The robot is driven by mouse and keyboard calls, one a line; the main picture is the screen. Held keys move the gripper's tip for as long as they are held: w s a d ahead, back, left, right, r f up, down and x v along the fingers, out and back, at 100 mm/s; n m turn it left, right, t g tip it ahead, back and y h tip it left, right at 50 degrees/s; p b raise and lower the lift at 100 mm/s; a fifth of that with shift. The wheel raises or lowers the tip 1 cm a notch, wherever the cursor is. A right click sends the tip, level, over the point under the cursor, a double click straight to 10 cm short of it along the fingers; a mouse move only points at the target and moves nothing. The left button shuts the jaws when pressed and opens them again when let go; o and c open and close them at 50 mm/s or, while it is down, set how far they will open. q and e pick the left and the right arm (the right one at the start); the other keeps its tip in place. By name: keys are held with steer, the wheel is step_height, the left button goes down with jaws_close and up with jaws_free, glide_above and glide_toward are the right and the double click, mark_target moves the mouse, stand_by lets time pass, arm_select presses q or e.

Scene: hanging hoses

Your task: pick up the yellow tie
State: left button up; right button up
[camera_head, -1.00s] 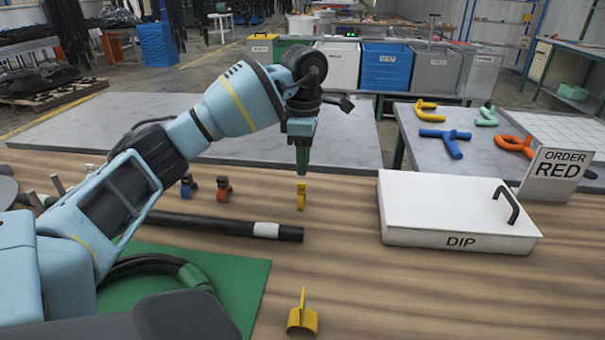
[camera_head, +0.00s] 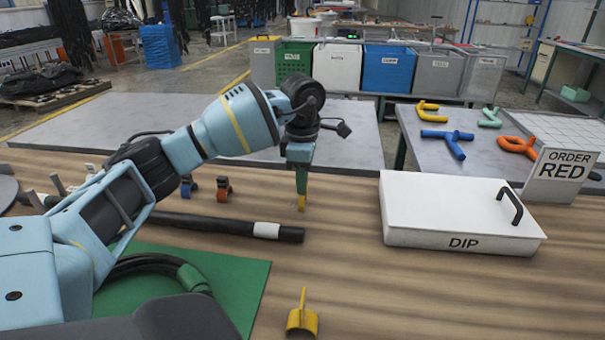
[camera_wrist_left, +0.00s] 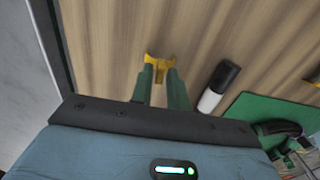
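The yellow tie (camera_head: 301,204) stands on the wooden table, right of the orange and blue ties. My left gripper (camera_head: 301,190) points straight down over it, and its green fingertips reach the tie's upper part. In the left wrist view the two green fingers (camera_wrist_left: 160,76) are apart, with the yellow tie (camera_wrist_left: 158,60) at their tips and partly between them. I cannot tell whether either finger touches it. My right gripper is not in view.
A black hose (camera_head: 220,226) with a white band lies just in front of the ties. An orange tie (camera_head: 224,188) and a blue tie (camera_head: 187,187) stand to the left. The white DIP box (camera_head: 455,215) is on the right. A yellow holder (camera_head: 302,318) stands near the front.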

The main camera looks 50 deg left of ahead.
arm_select(q)
jaws_close()
steer(key=shift+r, duration=0.15)
steer(key=shift+r, duration=0.2)
step_height(320, 180, up, 3)
steer(key=shift+f+p, duration=0.1)
steer(key=shift+p, duration=0.2)
steer(key=s+d+r, duration=0.1)
steer(key=s+d, duration=1)
steer(key=shift+s+d+r, duration=0.15)
steer(key=shift+r, duration=0.15)
stand_by(1.1)
steer(key=shift+d, duration=0.1)
